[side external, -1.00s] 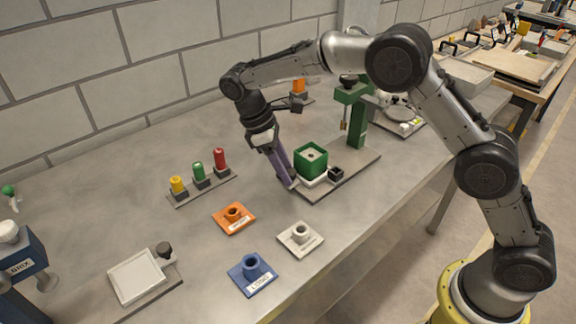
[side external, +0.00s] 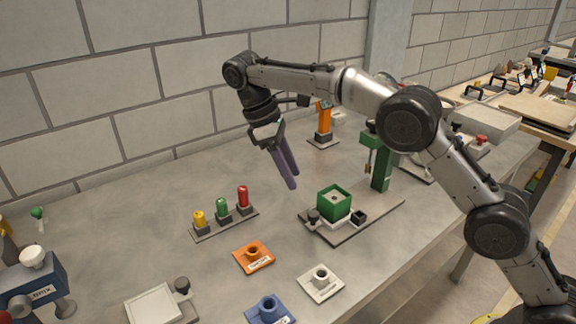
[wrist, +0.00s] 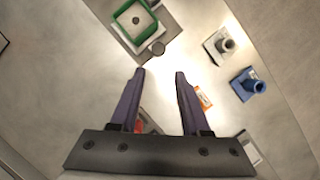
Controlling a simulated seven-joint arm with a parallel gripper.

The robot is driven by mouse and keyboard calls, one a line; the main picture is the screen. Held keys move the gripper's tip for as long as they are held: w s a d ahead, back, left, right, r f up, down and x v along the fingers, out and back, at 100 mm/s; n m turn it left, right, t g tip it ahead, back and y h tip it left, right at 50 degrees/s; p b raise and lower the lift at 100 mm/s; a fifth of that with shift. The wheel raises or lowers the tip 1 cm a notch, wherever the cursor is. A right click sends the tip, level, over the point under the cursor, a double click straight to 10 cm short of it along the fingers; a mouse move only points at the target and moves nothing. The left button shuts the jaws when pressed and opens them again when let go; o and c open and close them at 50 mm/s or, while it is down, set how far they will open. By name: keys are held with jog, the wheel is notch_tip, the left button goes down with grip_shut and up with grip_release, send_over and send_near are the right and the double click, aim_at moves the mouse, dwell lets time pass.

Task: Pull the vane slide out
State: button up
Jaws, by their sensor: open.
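The sandbed unit is a green square box (side external: 333,203) on a white foot and a grey base plate (side external: 347,234). A dark round knob (side external: 314,216) stands at its left front corner, and a black block (side external: 360,217) sits at its right. I cannot tell for certain which part is the vane slide; the knob may be its handle. In the wrist view the green box (wrist: 135,20) and the knob (wrist: 157,47) lie ahead of the fingertips. My gripper (side external: 288,185) is open and empty, raised left of the box. Its fingers (wrist: 160,72) are apart in the wrist view.
A green post (side external: 381,165) stands behind the box. Yellow, green and red pegs (side external: 222,209) stand to the left. Orange (side external: 253,258), white (side external: 321,284) and blue (side external: 269,309) socket plates lie in front. Bare bench lies between the pegs and the base plate.

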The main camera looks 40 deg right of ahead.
jog(key=shift+w+a+r, duration=0.15)
jog(key=shift+r, duration=0.4)
jog(key=s+d+r+m+t+y, duration=0.1)
jog(key=s+d+r+m+t, duration=0.1)
jog(key=s+d+r, duration=0.55)
jog(key=s+d+r+m+t+y, duration=0.15)
jog(key=s+d+r, duration=0.25)
jog(key=s+r, duration=0.55)
jog(key=s+d+f+m+t, duration=0.25)
jog(key=s+f, duration=0.25)
jog(key=s, duration=0.7)
jog(key=s+f+m+t, duration=0.2)
jog(key=s+f+m, duration=0.1)
jog(key=f, duration=0.8)
jog(key=shift+s+t+y, duration=0.2)
jog(key=shift+t+y, duration=0.15)
jog(key=shift+t, duration=0.05)
